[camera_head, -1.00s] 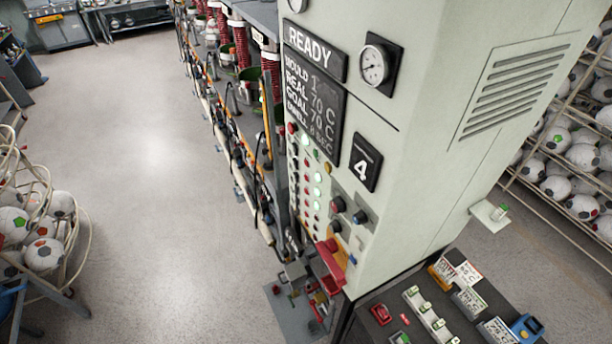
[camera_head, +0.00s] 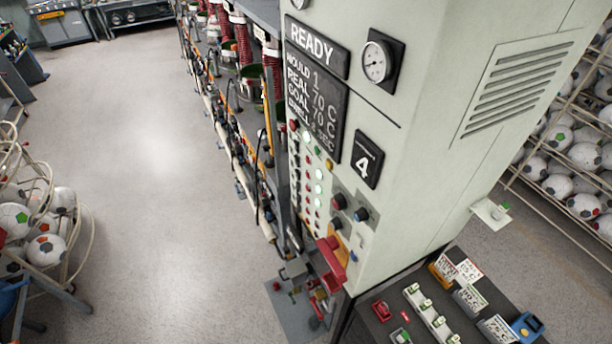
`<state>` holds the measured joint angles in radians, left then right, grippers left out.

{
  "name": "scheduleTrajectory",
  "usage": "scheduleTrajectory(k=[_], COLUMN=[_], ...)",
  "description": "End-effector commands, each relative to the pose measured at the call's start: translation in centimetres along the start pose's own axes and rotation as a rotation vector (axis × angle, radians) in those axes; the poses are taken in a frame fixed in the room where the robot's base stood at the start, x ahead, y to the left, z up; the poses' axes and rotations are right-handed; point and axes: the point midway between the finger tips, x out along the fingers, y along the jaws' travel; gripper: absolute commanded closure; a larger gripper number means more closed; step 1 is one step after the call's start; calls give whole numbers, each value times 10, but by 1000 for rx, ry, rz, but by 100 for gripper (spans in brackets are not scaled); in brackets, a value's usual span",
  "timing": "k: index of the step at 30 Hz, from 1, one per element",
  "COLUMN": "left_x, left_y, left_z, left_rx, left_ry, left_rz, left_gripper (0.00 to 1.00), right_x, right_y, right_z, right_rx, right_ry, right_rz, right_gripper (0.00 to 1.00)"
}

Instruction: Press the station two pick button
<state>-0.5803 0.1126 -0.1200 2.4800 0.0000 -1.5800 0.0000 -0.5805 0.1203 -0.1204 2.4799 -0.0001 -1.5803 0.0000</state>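A tall pale green press cabinet (camera_head: 425,150) stands right of centre. Its dark display (camera_head: 317,47) reads READY, with mould, temperature and seconds lines below. A panel of small buttons and lamps (camera_head: 311,180) runs down its left face, some lit pale green. A black plate (camera_head: 367,160) on the cabinet shows a 4. On the dark bench at lower right is a white strip with several small green-topped units (camera_head: 431,312). I cannot tell which part is the station two pick button. Neither gripper is in view.
The dark bench (camera_head: 455,262) also holds a red item (camera_head: 381,311), label cards (camera_head: 470,298) and a blue device (camera_head: 526,326). Ball racks stand at left (camera_head: 75,262) and right (camera_head: 540,195). Hoses and rails line the press row. The floor (camera_head: 150,190) between is clear.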

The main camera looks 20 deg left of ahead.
Motion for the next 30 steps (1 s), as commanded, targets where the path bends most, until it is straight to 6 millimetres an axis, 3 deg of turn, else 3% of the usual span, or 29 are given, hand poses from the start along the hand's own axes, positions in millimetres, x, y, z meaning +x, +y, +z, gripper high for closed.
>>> scheduleTrajectory(k=[11, 30], left_x=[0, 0], left_y=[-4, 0], left_z=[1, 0], left_rx=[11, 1], left_ry=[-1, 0], left_rz=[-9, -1], left_gripper=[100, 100], right_x=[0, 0], right_y=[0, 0], right_z=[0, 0], right_rx=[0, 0], right_ry=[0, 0], right_rz=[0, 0], right_gripper=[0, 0])
